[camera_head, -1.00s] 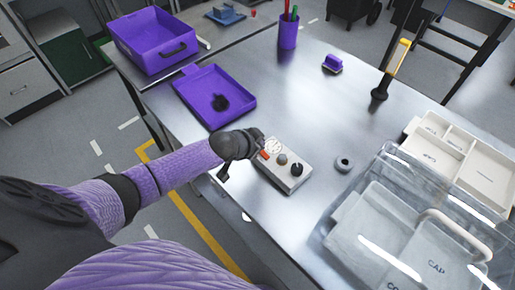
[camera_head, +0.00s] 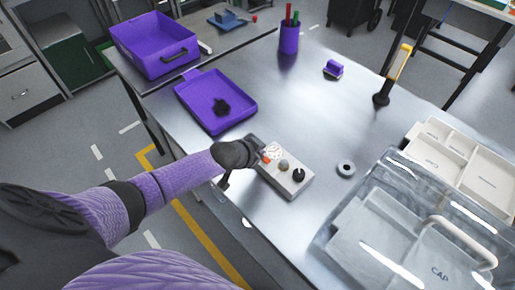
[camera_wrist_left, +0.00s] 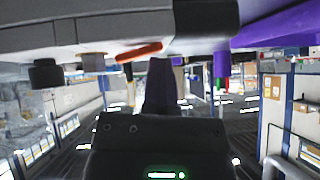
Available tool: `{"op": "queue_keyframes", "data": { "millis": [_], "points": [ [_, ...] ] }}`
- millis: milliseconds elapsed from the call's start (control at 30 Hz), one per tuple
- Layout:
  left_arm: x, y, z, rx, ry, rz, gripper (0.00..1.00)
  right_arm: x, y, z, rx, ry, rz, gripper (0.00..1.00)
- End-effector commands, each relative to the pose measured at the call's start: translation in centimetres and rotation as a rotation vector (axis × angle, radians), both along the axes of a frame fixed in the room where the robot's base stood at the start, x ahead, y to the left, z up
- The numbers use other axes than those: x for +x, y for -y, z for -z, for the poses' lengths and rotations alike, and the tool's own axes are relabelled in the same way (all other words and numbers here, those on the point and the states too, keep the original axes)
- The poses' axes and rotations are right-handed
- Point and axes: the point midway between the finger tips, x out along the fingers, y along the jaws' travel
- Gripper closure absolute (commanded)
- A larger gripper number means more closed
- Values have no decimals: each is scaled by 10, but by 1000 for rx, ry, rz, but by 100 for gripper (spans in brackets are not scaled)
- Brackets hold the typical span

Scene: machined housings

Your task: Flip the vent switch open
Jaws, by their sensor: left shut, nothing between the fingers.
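A pale grey control box (camera_head: 286,176) lies on the metal table, with an orange-red switch (camera_head: 266,159), a round dial face, a brownish knob (camera_head: 283,165) and a black knob (camera_head: 299,175). My left gripper (camera_head: 252,148) is at the box's left end, close beside the orange switch; its fingertips are partly hidden by the wrist. In the left wrist view the shut fingers (camera_wrist_left: 160,82) point at the box, close to the orange lever (camera_wrist_left: 138,52), which lies slightly tilted. I cannot tell whether they touch. My right gripper is not in view.
A purple tray (camera_head: 238,117) with a dark object lies behind the gripper. A grey ring (camera_head: 346,169) lies right of the box. A clear-lidded case (camera_head: 345,215) fills the right front, and a yellow-black tool (camera_head: 398,62) stands behind it. The table middle is clear.

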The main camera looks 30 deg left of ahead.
Motion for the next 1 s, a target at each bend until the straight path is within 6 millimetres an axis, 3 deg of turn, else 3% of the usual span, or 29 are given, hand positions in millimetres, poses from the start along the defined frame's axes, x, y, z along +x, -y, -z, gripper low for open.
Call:
{"op": "queue_keyframes", "data": {
  "millis": [200, 533, 767, 1000],
  "points": [
    [-4, 10, -5, -1, 0, 0, 100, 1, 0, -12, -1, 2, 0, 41],
    [-4, 10, -7, 0, 0, 0, 100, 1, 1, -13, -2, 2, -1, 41],
    [-5, 10, -53, -2, 0, -3, 100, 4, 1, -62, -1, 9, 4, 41],
    [-41, -12, -87, 1, -2, 0, 100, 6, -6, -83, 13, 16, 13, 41]
  ]
}}
